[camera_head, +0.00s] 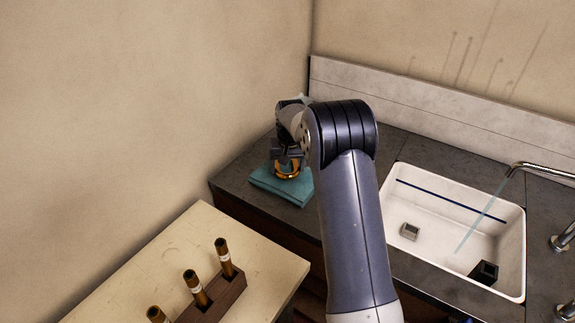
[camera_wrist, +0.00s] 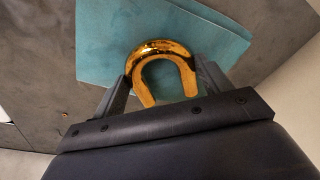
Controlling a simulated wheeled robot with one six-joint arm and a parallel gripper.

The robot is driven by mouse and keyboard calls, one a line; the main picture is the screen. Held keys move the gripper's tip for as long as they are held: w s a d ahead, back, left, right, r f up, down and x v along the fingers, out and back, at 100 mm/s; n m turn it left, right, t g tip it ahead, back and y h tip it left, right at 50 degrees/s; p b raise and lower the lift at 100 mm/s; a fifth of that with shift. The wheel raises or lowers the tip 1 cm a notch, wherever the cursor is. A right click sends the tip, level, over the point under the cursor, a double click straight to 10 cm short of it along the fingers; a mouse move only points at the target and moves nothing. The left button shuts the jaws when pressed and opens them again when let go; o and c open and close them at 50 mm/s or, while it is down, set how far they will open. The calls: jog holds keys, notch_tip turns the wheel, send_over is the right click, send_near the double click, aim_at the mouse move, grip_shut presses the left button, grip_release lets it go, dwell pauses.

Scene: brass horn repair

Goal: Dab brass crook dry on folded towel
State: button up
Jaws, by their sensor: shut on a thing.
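The brass crook (camera_wrist: 160,50) is a shiny golden U-shaped tube. My gripper (camera_wrist: 160,85) is shut on it, with one finger on each side of its legs. In the wrist view its curved end lies over the teal folded towel (camera_wrist: 105,45). In the head view the crook (camera_head: 288,170) shows below my gripper (camera_head: 287,157), at the towel (camera_head: 275,187) on the dark counter. It looks at or very close to the towel; I cannot tell whether it touches. My arm hides the towel's right side in the head view.
A white sink (camera_head: 450,230) with running water from a chrome tap (camera_head: 540,172) lies to the right; a small grey block and a black block are in it. A pale table (camera_head: 165,255) in front holds a wooden rack (camera_head: 215,297) with several brown bottles. Walls close off the back and left.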

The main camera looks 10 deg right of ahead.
jog(key=shift+f+b, duration=0.4)
jog(key=shift+f, duration=0.2)
jog(key=shift+r, duration=0.2)
dwell(0.5)
jog(key=shift+r+p, duration=0.35)
jog(key=shift+p, duration=0.05)
jog(key=shift+f, duration=0.45)
dwell(0.9)
jog(key=shift+r, duration=0.45)
jog(key=shift+f, duration=0.4)
dwell(0.9)
jog(key=shift+r, duration=0.4)
dwell(0.3)
